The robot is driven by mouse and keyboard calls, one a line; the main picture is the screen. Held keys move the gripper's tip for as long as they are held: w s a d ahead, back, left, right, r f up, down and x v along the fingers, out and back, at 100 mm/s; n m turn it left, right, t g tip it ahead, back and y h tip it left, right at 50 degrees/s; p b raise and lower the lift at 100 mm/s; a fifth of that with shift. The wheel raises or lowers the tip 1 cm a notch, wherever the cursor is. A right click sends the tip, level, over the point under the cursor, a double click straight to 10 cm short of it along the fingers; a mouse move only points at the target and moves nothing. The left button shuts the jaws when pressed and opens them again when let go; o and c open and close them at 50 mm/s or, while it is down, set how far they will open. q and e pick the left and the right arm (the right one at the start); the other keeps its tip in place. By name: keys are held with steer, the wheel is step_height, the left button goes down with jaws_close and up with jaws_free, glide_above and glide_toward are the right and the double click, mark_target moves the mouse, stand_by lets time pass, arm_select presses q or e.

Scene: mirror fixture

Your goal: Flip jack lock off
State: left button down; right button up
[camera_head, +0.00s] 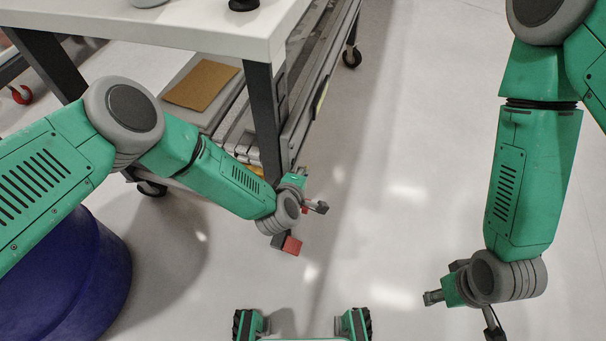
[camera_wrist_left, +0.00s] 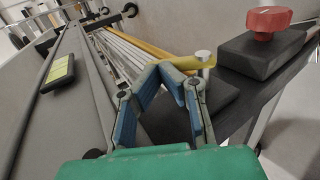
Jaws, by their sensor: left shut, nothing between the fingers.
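In the left wrist view, a yellow lever (camera_wrist_left: 189,62) lies just beyond my left gripper's fingertips, beside a short metal pin (camera_wrist_left: 203,66). I cannot tell whether the fingertips touch it. My left gripper (camera_wrist_left: 166,72) is shut and empty, its blue-sided fingers converging at the tips.
A red knob (camera_wrist_left: 270,20) sits on a black block (camera_wrist_left: 262,52) right of the lever. The white-topped cart (camera_head: 215,27) stands at the left, with a brown board (camera_head: 202,84) on its lower shelf. A blue drum (camera_head: 75,280) is at lower left. The middle floor is clear.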

arm_select(q)
steer(key=shift+r, duration=0.1)
arm_select(e)
steer(key=shift+r, duration=0.1)
arm_select(q)
steer(key=shift+r+p, duration=0.65)
steer(key=shift+r, duration=0.1)
arm_select(e)
steer(key=shift+r, duration=0.55)
